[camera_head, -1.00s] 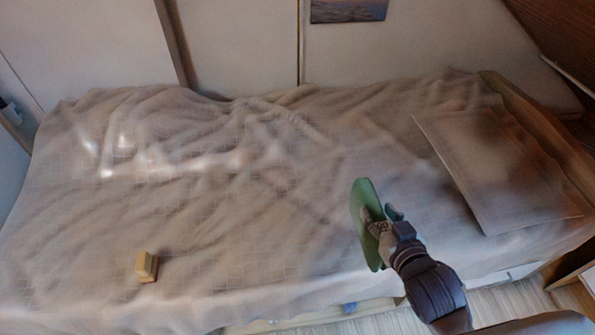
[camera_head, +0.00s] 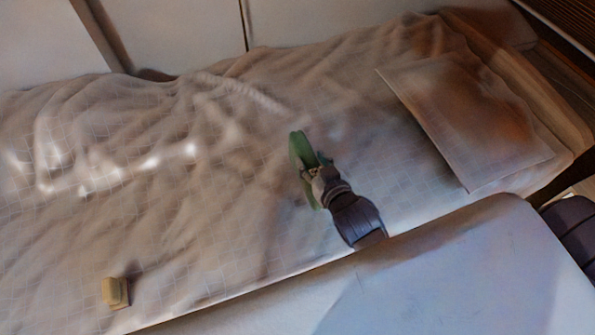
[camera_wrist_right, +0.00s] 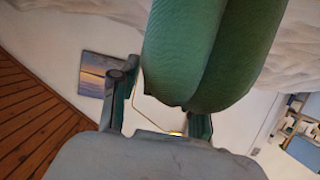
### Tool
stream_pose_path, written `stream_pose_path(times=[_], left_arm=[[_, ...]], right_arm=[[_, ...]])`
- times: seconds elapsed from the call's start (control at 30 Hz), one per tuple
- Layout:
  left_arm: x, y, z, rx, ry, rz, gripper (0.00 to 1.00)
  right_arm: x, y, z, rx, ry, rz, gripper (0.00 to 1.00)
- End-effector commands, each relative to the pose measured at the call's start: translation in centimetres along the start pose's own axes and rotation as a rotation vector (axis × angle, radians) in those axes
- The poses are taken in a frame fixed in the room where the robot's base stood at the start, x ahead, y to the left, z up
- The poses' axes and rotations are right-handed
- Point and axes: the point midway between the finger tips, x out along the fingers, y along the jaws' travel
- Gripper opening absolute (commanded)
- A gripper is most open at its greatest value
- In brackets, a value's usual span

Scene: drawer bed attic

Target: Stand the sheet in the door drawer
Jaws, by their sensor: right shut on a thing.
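The green sheet (camera_head: 301,163) is a folded, rounded bundle, held upright above the bed, left of the pillow. My right gripper (camera_head: 317,177) is shut on it. In the right wrist view the sheet (camera_wrist_right: 210,50) shows as two thick, ribbed green folds side by side between the fingers, covering the upper middle. The gap between sheet and bedding is hard to judge. I cannot make out the door drawer in these views. My left gripper is out of view.
The bed (camera_head: 200,235) has a rumpled beige cover. A pillow (camera_head: 465,120) lies at the right. A small yellowish block (camera_head: 115,292) sits near the front edge at left. A large pale surface (camera_head: 430,270) at lower right hides part of my right arm; I cannot tell what it is.

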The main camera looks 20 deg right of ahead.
Motion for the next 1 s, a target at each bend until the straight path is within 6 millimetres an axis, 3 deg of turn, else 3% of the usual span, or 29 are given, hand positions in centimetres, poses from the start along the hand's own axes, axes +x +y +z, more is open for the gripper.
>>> stream_pose_path(times=[0.2, 0.33, 0.5, 0.97, 1.0], left_arm=[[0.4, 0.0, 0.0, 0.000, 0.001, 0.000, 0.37], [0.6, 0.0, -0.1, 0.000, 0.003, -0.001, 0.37], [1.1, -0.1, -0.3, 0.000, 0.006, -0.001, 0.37], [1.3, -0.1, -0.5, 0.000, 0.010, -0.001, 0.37], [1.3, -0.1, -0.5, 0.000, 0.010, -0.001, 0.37]], right_arm=[[2.6, -2.1, 0.8, 0.000, 0.005, 0.000, 0.00], [3.1, -2.3, 1.6, 0.000, 0.002, 0.000, 0.00], [4.0, -2.3, 4.0, -0.002, 0.001, 0.000, 0.00], [4.3, -2.3, 5.0, 0.000, 0.004, -0.001, 0.00], [4.3, -2.2, 5.1, -0.001, 0.000, -0.001, 0.50]])
